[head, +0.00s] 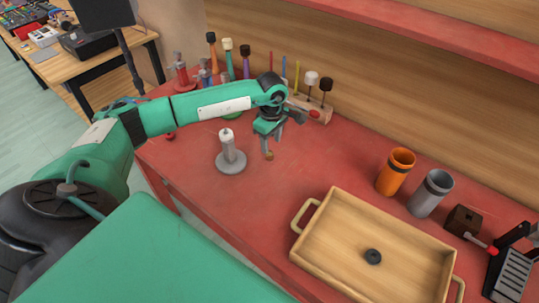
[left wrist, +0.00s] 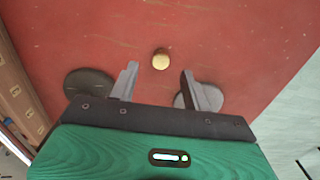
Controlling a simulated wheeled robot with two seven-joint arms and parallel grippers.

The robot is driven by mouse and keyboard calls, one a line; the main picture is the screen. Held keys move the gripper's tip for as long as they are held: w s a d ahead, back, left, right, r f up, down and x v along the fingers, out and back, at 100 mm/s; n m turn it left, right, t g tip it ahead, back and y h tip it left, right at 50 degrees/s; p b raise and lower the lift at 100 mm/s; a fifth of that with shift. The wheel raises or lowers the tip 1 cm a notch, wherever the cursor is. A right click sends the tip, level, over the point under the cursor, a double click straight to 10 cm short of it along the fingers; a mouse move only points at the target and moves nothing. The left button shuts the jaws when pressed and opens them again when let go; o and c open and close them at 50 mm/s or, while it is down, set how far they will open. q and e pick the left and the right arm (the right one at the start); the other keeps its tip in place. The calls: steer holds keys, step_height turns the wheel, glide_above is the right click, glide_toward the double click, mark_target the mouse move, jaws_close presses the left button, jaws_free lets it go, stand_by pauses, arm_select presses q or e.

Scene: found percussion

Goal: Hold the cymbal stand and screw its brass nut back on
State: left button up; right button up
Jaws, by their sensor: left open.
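The cymbal stand (head: 229,152) is a short pale grey post upright on a round grey base, left of centre on the red bench in the head view. My left gripper (head: 270,139) points down just right of the stand, apart from it. A small brass nut (head: 269,155) shows beneath its fingers. In the left wrist view the round nut (left wrist: 161,59) lies just beyond the gap between the two open, empty fingers (left wrist: 158,72). A grey disc (left wrist: 186,101) lies partly hidden behind the right finger. My right gripper is not in view.
Several mallets (head: 228,46) stand in a rack along the back. A wooden tray (head: 318,233) holds a dark ring (head: 373,256). An orange cup (head: 396,171) and a grey cup (head: 430,194) stand right. A dark disc (left wrist: 88,82) shows in the wrist view. The bench between gripper and tray is clear.

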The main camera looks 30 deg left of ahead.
mark_target(270, 154)
arm_select(q)
steer(key=shift+f, duration=0.2)
step_height(270, 154, down, 4)
steer(key=shift+s+a+f+p, duration=0.15)
steer(key=shift+f+p, duration=0.1)
steer(key=shift+p, duration=0.9)
steer(key=shift+f, duration=0.15)
steer(key=c, duration=1)
